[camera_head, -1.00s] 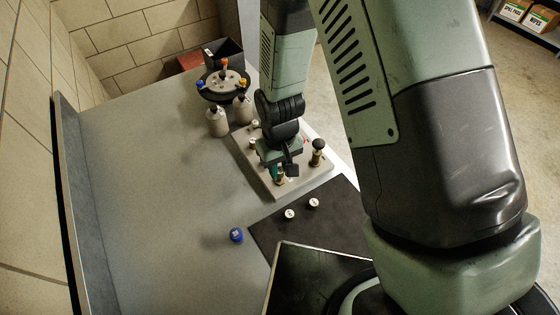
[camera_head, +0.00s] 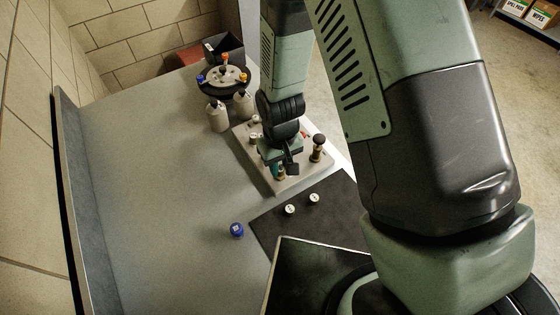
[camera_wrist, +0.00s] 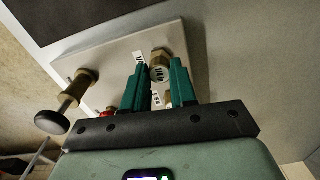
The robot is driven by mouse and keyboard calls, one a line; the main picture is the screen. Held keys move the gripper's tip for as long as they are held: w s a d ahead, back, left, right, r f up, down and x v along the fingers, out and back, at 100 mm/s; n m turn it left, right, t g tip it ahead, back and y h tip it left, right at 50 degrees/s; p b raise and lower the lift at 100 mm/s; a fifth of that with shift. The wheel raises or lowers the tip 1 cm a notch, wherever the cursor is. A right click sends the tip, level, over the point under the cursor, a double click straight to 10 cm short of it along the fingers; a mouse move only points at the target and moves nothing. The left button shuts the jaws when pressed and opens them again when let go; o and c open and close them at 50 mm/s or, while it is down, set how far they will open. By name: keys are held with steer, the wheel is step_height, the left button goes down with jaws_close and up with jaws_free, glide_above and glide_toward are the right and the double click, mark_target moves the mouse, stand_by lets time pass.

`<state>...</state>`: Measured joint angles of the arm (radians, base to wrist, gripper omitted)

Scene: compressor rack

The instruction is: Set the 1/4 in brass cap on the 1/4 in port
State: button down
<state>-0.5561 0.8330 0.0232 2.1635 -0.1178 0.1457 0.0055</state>
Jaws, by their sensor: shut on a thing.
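My gripper (camera_wrist: 159,78) shows two green fingers in the wrist view, shut on a brass cap (camera_wrist: 161,72) with a pale, marked top. The cap is at or just over a brass fitting at the edge of the light plate (camera_wrist: 118,60); I cannot tell whether it is seated. In the head view my gripper (camera_head: 279,169) points down at the plate's near end. The fingers and wrist hide most of the port there. The size marking is too small to read surely.
A valve with a black knob (camera_head: 318,141) stands right of my gripper. Two white-topped caps (camera_head: 289,209) (camera_head: 314,198) lie on the dark mat (camera_head: 270,232). A blue cap (camera_head: 237,230) is on the open bench. Bottles (camera_head: 217,117) and a round rack (camera_head: 238,92) stand behind.

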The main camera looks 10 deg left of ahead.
mark_target(280, 168)
steer(key=shift+f, duration=0.45)
stand_by(0.4)
steer(key=shift+c, duration=2.1)
jaws_free()
steer(key=shift+r, duration=0.1)
steer(key=shift+r, duration=3.45)
